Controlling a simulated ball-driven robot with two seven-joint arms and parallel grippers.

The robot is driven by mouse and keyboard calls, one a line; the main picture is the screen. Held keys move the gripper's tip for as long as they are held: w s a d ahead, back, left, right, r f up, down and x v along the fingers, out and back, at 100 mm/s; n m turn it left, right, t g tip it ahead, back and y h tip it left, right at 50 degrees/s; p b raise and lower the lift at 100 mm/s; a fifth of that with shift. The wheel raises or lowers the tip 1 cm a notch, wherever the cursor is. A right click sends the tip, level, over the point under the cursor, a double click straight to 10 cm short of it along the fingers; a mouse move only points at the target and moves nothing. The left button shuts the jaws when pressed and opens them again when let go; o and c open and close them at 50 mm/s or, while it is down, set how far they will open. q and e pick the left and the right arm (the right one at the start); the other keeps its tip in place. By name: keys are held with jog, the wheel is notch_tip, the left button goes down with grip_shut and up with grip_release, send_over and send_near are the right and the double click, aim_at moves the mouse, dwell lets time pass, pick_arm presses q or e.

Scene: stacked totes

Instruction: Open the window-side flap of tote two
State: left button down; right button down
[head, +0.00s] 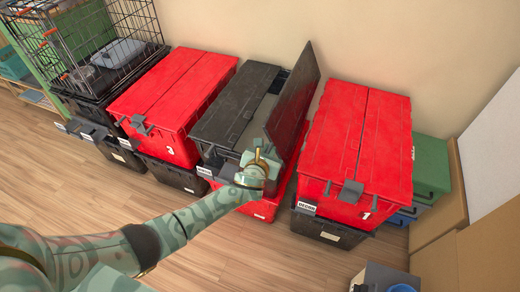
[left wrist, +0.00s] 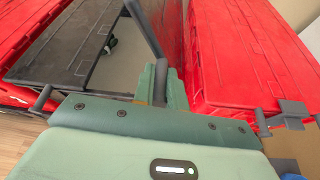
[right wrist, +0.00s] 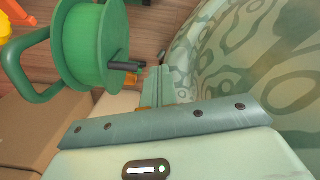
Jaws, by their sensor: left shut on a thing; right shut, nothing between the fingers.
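The dark grey tote (head: 205,155) between the red totes marked 3 and 1 fits tote two; its own number is hidden. Its right-hand flap (head: 295,100) stands raised, nearly upright, while its left-hand flap (head: 238,88) lies flat. My left gripper (head: 268,155) is at the front of the raised flap. In the left wrist view, the left gripper (left wrist: 160,85) is shut on a dark bar at the flap's front edge. My right gripper (right wrist: 157,85) is shut and empty, away from the totes, and shows only in the right wrist view.
Red tote 1 (head: 385,135) stands close right of the raised flap, red tote 3 (head: 170,90) on the left. A wire cage (head: 110,45) is at far left. A green reel (right wrist: 90,45) is beside my right gripper. Wooden floor (head: 100,195) is clear in front.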

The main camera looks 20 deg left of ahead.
pick_arm(q)
jog(key=d+m, duration=0.1)
jog(key=d+r+y, duration=0.1)
jog(key=d, duration=0.1)
jog(key=shift+m+p, duration=0.4)
jog(key=shift+s+d+f+m+t+y, duration=0.15)
jog(key=shift+d+m+y, duration=0.5)
jog(key=shift+d, duration=0.35)
jog(key=shift+d+f+m+t+y, duration=0.15)
jog(key=shift+d+m+y, duration=0.3)
jog(key=shift+d+m, duration=0.45)
pick_arm(e)
jog(key=shift+w+r, duration=0.15)
jog(key=shift+r, duration=0.25)
pick_arm(q)
jog(key=shift+d, duration=0.1)
jog(key=c, duration=1.4)
grip_release()
jog(key=shift+r, duration=0.1)
jog(key=shift+c, duration=0.2)
